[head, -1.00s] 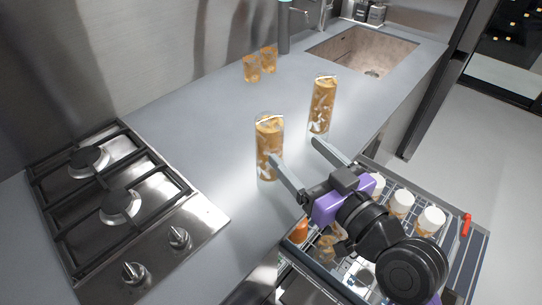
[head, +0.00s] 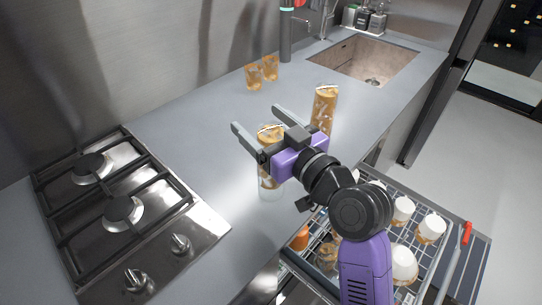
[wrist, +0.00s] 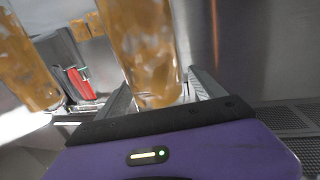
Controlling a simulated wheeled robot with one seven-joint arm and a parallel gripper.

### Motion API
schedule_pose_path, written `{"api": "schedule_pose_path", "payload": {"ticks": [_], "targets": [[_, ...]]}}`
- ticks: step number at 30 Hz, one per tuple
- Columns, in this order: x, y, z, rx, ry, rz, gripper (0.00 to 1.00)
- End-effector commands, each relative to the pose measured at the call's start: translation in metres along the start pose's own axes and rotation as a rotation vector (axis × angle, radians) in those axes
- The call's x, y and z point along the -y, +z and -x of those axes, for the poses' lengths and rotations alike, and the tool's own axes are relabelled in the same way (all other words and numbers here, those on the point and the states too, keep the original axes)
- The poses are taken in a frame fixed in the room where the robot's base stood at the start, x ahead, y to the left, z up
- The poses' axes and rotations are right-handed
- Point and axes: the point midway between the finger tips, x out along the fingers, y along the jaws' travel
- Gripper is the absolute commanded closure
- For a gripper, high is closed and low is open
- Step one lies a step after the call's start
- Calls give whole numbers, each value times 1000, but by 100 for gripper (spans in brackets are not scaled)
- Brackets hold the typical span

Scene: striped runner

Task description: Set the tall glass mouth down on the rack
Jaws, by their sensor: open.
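Two tall amber-patterned clear glasses stand upright on the grey counter: the near glass (head: 269,181) and the far glass (head: 324,108). My gripper (head: 257,118) is open and empty at the near glass, covering part of it in the head view. In the wrist view a tall glass (wrist: 145,50) appears between the two open fingers; I cannot tell how deep it sits. The other tall glass (wrist: 25,62) is left of the fingers there. The pulled-out dishwasher rack (head: 449,258) is below the counter at right, partly hidden by my arm.
The rack holds several white cups (head: 432,227), a white bowl (head: 403,263) and an orange cup (head: 300,239). Two short glasses (head: 262,72) stand farther back near the sink (head: 362,60). A gas hob (head: 125,215) is at left. Counter between hob and glasses is clear.

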Motion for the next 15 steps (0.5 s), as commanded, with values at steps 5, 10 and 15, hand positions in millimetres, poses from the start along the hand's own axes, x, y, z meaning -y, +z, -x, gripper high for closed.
{"api": "schedule_pose_path", "payload": {"ticks": [5,10,15], "targets": [[0,1,-2,0,1,0,22],[0,1,-1,0,1,0,42],[0,1,-1,0,1,0,75]]}}
